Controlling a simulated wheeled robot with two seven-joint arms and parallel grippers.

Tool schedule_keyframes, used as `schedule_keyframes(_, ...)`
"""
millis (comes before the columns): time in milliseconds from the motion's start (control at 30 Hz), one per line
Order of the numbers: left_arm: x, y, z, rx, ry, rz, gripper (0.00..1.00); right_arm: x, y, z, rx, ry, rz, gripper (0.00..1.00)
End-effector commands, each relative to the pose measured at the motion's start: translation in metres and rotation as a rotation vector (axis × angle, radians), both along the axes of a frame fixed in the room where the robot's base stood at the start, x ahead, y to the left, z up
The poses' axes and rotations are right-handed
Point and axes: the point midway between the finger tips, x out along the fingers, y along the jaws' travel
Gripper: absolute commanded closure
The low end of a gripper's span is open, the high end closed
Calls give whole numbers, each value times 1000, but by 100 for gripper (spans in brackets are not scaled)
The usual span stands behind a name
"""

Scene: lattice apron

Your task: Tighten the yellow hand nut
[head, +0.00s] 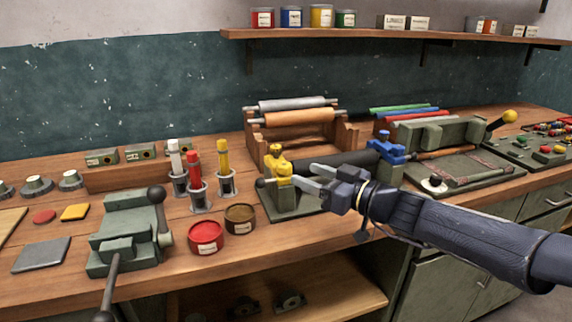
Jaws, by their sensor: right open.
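The yellow hand nut (276,151) stands at the left end of a green-based roller fixture on the bench, above a yellow block. My right gripper (302,175) comes in from the right, with its two pale fingers apart and pointing left at the yellow parts. The fingertips are just right of the yellow block, below the nut's top. I cannot tell whether they touch it. A similar blue hand nut (384,140) stands at the fixture's other end, behind my right gripper. My left gripper is not in view.
Red, white and yellow tubes (223,156) stand in holders left of the fixture. A red tin (206,237) and a brown tin (240,218) sit in front. A green vise (125,230) is at left. A wooden roller rack (300,130) stands behind.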

Motion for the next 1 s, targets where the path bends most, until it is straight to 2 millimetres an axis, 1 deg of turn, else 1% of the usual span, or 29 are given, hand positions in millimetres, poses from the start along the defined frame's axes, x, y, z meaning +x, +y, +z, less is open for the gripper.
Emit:
schedule_keyframes(133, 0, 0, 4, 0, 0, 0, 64, 11, 10, 1, 1, -10, -3, 48)
schedule_keyframes(400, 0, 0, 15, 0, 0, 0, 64, 38, 44, 1, 0, -6, -2, 48)
schedule_keyframes(500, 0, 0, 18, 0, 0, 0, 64, 45, 53, 1, 1, -8, -2, 48)
schedule_keyframes(633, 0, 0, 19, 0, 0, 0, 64, 51, 59, 0, -1, -9, -3, 48)
schedule_keyframes(900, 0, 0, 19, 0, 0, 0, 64, 52, 60, 0, -1, -9, -4, 48)
schedule_keyframes(967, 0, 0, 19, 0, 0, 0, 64, 52, 60, 0, -1, -9, -4, 55)
schedule_keyframes(1000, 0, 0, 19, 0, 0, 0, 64, 52, 60, 0, -1, -9, -4, 60)
